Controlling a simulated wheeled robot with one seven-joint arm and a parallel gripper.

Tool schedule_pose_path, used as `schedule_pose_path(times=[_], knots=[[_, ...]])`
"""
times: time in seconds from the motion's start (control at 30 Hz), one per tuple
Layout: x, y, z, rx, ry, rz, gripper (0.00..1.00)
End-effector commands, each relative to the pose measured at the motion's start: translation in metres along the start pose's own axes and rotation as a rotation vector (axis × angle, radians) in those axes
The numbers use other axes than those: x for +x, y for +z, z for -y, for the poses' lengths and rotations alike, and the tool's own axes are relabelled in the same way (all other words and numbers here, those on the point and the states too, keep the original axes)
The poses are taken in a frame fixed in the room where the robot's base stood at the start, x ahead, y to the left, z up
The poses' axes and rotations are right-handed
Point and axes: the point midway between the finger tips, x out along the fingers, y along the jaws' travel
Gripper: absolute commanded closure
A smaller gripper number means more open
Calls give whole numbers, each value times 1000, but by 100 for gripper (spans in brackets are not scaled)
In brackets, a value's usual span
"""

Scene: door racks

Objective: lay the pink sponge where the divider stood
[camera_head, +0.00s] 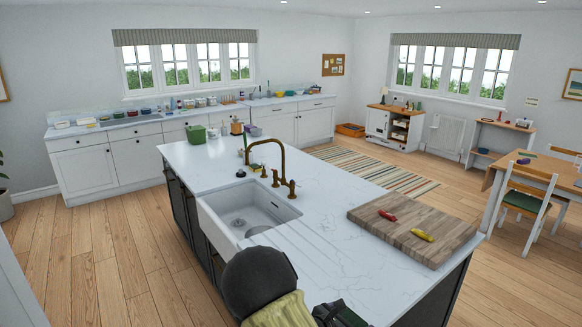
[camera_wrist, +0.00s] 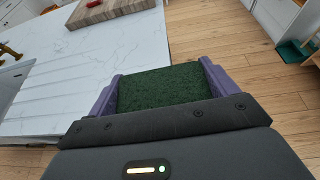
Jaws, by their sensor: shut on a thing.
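My gripper (camera_wrist: 161,70) has purple fingers closed on the two sides of a dark green, rough-faced block (camera_wrist: 158,90) in the wrist view. Only its green face shows; no pink is visible, so I cannot tell whether it is the pink sponge. In the wrist view the block appears beyond the white island top's edge, over the wood floor. In the head view my gripper is at the bottom edge, partly cut off, in front of the island. I cannot make out a divider or the place where it stood.
The white island top (camera_head: 330,225) holds a sink (camera_head: 243,208), a brass tap (camera_head: 272,160) and a wooden board (camera_head: 412,222) with a red item (camera_head: 388,215) and a yellow item (camera_head: 422,235). A green tub (camera_head: 196,134) stands at its far end. Open floor (camera_wrist: 235,40) lies beside the island.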

Motion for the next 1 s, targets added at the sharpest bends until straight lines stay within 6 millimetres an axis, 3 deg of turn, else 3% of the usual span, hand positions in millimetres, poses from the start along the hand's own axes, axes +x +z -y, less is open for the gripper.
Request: schedule_pose_path(times=[0.4,0.67,1.0], knots=[[-1,-89,31,-13,3,-1,35],[1,-134,58,-8,3,5,35],[20,-178,55,-1,4,4,35]])
